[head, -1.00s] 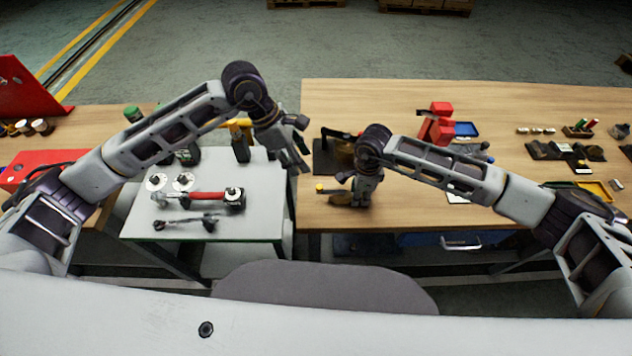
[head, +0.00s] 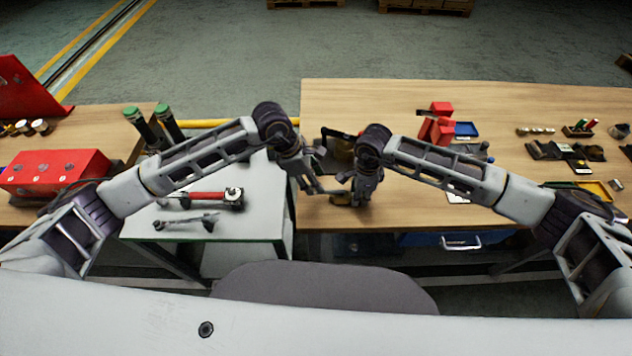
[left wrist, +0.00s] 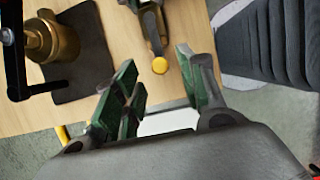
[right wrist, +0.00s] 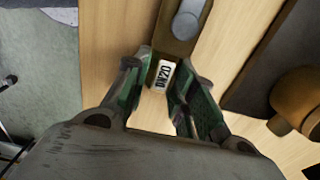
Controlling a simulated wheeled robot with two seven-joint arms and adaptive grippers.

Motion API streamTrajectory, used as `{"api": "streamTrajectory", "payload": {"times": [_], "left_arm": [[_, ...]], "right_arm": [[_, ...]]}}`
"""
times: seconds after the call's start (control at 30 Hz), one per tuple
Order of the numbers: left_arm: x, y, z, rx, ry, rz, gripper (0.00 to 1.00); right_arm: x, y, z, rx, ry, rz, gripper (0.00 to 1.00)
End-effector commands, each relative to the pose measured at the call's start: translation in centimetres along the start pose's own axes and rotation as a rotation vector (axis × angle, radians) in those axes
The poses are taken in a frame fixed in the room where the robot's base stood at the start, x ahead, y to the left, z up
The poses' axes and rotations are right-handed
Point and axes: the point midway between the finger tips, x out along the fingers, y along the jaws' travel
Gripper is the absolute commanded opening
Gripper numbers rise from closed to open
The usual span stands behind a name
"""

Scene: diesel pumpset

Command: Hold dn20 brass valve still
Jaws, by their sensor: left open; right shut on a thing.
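The DN20 brass valve (right wrist: 172,40) shows in the right wrist view with a white DN20 label and a silver part on its body. My right gripper (right wrist: 164,80) is shut on it at the labelled part. In the head view my right gripper (head: 362,195) is low over the right table's front left part and mostly hides the valve. In the left wrist view the valve (left wrist: 153,30) has a round yellow end. My left gripper (left wrist: 155,85) is open, with the yellow end just beyond its fingertips and no visible contact. It shows left of the right gripper in the head view (head: 312,185).
A larger brass fitting (left wrist: 60,42) with a black handle stands on a dark mat (left wrist: 88,65) close by. A grey table (head: 255,222) with a red-handled tool (head: 208,195) is at left. Red blocks (head: 438,125) stand farther back on the wooden table (head: 400,95).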

Motion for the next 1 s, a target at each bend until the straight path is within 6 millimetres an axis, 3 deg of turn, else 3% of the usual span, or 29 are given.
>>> {"api": "streamTrajectory", "payload": {"times": [0.23,0.6,0.9,1.0], "left_arm": [[1.8,0.0,0.0,0.0,0.0,0.0,0.41],[2.0,0.0,0.0,0.001,-0.001,0.0,0.39],[1.9,0.0,0.0,0.001,0.0,0.001,0.01],[1.9,0.0,0.0,0.001,0.0,0.001,0.0]], "right_arm": [[0.0,0.0,0.0,0.0,0.0,0.0,0.0],[0.0,0.0,0.0,0.0,0.0,-0.001,0.0],[0.0,0.0,0.0,0.0,0.0,-0.001,0.0],[0.0,0.0,0.0,0.0,0.0,-0.001,0.0]]}}
